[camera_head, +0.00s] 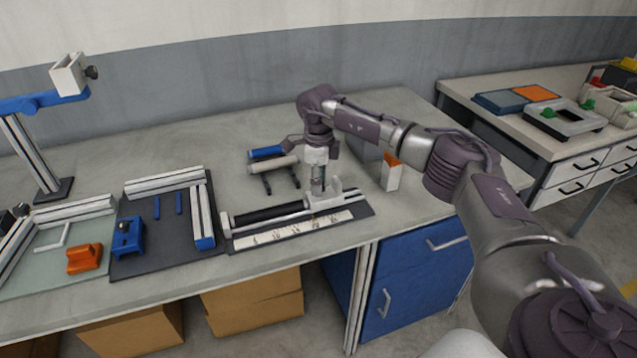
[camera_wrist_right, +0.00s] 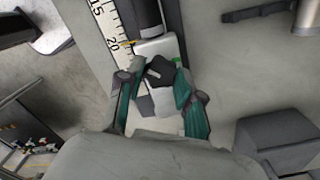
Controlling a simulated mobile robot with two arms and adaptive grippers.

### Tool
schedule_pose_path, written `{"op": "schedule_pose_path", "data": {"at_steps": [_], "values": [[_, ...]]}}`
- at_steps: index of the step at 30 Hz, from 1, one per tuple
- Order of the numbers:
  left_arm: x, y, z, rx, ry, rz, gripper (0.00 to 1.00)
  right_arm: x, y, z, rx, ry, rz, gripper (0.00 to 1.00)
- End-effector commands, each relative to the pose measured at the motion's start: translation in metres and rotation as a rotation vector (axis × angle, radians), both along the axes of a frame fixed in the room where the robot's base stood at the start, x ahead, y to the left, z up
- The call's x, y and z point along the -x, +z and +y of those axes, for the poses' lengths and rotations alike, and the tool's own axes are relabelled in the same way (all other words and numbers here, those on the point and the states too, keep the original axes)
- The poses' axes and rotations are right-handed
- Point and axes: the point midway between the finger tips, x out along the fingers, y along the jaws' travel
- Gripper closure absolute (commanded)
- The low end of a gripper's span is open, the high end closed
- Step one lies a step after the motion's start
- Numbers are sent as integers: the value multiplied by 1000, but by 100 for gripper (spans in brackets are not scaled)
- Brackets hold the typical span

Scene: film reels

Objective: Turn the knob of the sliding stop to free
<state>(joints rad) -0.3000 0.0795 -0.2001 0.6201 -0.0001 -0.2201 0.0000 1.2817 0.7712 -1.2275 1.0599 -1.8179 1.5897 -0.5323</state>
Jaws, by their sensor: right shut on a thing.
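The sliding stop (camera_wrist_right: 155,47) is a pale block on a dark round bar, beside a white scale strip with black numbers. Its black knob (camera_wrist_right: 159,71) has a small light mark on top. My right gripper (camera_wrist_right: 160,88) points down at the stop and is shut on the knob, with a teal-padded finger on either side. A small green mark (camera_wrist_right: 177,62) shows on the block beside the knob. In the head view my right gripper (camera_head: 318,187) is over the right end of the ruler fixture (camera_head: 290,231), and the knob is hidden there. My left gripper is not in view.
Behind the fixture lies a stand with blue and pale rollers (camera_head: 272,164). A white and orange box (camera_head: 391,174) stands right of it. A dark board with a rail frame (camera_head: 155,260) lies left, with an orange block (camera_head: 84,258) farther left.

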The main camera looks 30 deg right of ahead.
Motion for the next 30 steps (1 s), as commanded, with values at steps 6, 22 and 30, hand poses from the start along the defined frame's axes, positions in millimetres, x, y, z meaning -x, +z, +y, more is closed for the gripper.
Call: {"op": "schedule_pose_path", "data": {"at_steps": [6, 22, 30], "values": [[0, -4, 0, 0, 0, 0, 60, -1, 1, 0, -1, 203, -5, 99], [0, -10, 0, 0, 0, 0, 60, -2, 2, -1, 1, 630, -6, 99], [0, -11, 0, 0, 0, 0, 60, -2, 2, -1, 1, 734, -6, 99]]}}
